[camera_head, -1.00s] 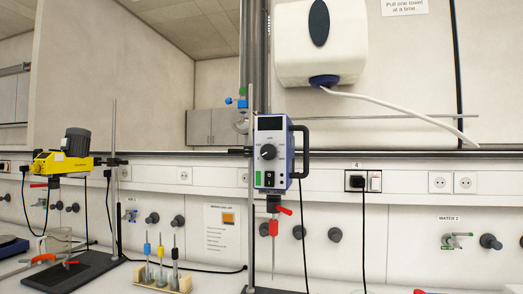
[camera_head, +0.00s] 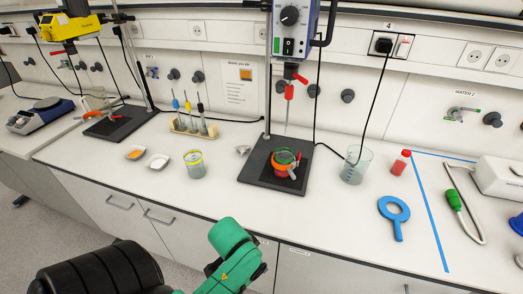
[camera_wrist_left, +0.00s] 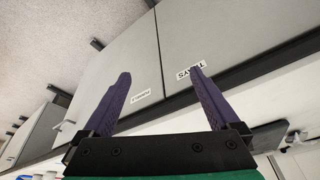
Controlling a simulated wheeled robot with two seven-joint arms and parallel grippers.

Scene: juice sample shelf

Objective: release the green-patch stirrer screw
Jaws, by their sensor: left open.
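The blue-and-white stirrer (camera_head: 290,28) hangs on a stand at the top middle of the head view, with a small green patch on its front panel. A red screw lever (camera_head: 300,78) sticks out to the right below it, above a red sleeve (camera_head: 289,91) on the shaft. My left gripper (camera_wrist_left: 160,75) shows in the left wrist view, open and empty, its purple fingers facing the cabinet fronts. In the head view my green left arm is low in front of the bench, well apart from the screw; its fingers are not clear there. My right gripper is not in view.
Below the stirrer, an orange clamp with a green ring (camera_head: 286,158) sits on the dark base plate (camera_head: 250,167). A yellow stirrer (camera_head: 68,26) is far left. The front bench strip is mostly clear.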

